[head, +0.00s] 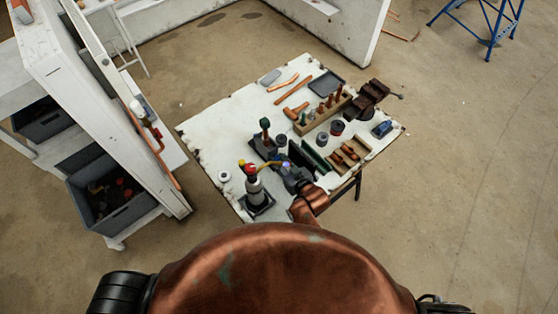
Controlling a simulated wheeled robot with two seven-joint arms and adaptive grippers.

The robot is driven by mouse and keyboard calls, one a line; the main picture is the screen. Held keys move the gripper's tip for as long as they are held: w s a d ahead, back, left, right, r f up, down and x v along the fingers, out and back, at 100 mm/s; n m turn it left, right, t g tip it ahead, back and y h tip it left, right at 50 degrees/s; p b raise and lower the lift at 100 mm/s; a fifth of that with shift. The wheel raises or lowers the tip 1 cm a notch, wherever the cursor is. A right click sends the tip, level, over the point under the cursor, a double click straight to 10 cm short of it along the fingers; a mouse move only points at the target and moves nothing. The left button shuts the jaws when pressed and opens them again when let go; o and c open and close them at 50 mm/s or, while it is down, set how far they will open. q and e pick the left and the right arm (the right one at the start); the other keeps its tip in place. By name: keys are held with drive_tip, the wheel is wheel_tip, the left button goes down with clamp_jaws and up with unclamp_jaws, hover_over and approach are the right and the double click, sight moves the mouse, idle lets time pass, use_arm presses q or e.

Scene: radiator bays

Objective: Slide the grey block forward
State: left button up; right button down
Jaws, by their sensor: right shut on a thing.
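A small flat grey block (270,77) lies near the far edge of the white table (222,130), well away from my right gripper. My right gripper (283,167) is low over the near part of the table. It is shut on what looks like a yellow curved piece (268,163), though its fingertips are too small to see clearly. The yellow piece reaches left toward a grey-white canister (254,188) with a red top, standing on a dark base. My left gripper is not in view.
A dark tray (326,83), wooden-handled tools (296,111), a wooden tool rack (322,113) and a wooden box (347,154) crowd the table. A white panel (110,110) with a copper pipe stands at the left. Open floor lies to the right.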

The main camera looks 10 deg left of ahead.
drive_tip(key=shift+s+d+p, duration=0.35)
drive_tip(key=shift+d+p, duration=0.1)
drive_tip(key=s+d+p, duration=0.3)
drive_tip(key=s+d, duration=0.1)
drive_tip(key=s+d+p, duration=0.3)
drive_tip(key=s+d, duration=0.1)
drive_tip(key=shift+s+d+r, duration=0.1)
drive_tip(key=shift+s+d, duration=0.1)
drive_tip(key=shift+d, duration=0.05)
drive_tip(key=shift+s+d+p, duration=0.35)
drive_tip(key=shift+s+d, duration=0.05)
drive_tip(key=shift+d, duration=0.05)
drive_tip(key=c, duration=2.1)
unclamp_jaws()
drive_tip(key=o, duration=0.4)
drive_tip(key=shift+s+d, duration=0.15)
drive_tip(key=shift+s, duration=0.05)
drive_tip(key=shift+c, duration=0.2)
drive_tip(key=shift+o, duration=0.3)
drive_tip(key=shift+w+a, duration=0.1)
drive_tip(key=shift+a, duration=0.1)
